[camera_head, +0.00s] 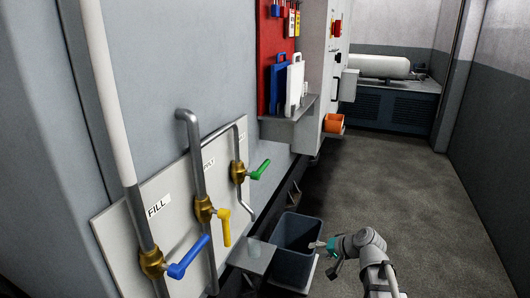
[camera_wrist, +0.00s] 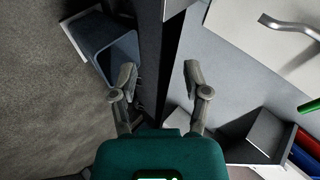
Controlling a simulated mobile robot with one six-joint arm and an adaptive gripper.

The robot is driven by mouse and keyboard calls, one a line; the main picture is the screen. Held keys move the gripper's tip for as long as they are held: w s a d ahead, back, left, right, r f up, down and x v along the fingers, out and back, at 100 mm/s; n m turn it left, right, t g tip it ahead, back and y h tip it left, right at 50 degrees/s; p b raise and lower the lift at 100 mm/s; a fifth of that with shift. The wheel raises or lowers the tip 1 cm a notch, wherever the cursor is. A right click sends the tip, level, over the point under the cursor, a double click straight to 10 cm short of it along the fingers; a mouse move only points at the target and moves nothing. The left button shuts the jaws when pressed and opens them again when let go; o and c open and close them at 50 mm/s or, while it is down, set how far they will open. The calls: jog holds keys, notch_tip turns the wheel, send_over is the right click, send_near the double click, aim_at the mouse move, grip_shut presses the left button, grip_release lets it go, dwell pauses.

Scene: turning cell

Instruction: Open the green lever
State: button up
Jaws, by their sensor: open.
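The green lever (camera_head: 260,170) sits on a brass valve on the white wall panel in the head view, right of the yellow and blue levers. It points right and slightly up, out from its pipe. In the wrist view a green piece (camera_wrist: 309,105), likely this lever's end, shows at the right edge. My gripper (camera_head: 322,249) is low, in front of the grey bin and to the right of and below the green lever, well apart from it. In the wrist view my gripper (camera_wrist: 158,75) has its two fingers spread, with nothing between them.
A yellow lever (camera_head: 225,227) and a blue lever (camera_head: 188,258) sit on neighbouring pipes. A grey bin (camera_head: 297,262) stands below the panel, beside a small shelf (camera_head: 251,255). An orange bin (camera_head: 334,123) lies farther back. The floor (camera_head: 410,190) to the right is clear.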

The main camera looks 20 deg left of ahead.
aim_at(267, 165)
jog(key=w+a+r+m+t+y+p, duration=0.1)
jog(key=w+a+r+p, duration=0.1)
jog(key=r, duration=0.5)
jog(key=w+a+r+m+t+y+p, duration=0.1)
jog(key=w+a+r+y+p, duration=0.1)
jog(key=a+r+p, duration=0.2)
jog(key=w+a+r+m+t+y+p, duration=0.1)
jog(key=w+a+r+y+p, duration=0.1)
jog(key=r+p, duration=0.5)
notch_tip(267, 165, up, 5)
jog(key=shift+w+a+r+m, duration=0.2)
jog(key=shift+a+m, duration=0.1)
jog(key=shift+a, duration=0.45)
jog(key=shift+a, duration=0.1)
jog(key=b+x, duration=0.2)
jog(key=x, duration=1.1)
jog(key=shift+w+a+f, duration=0.1)
jog(key=shift+w+a, duration=0.1)
jog(key=shift+w, duration=0.1)
grip_shut()
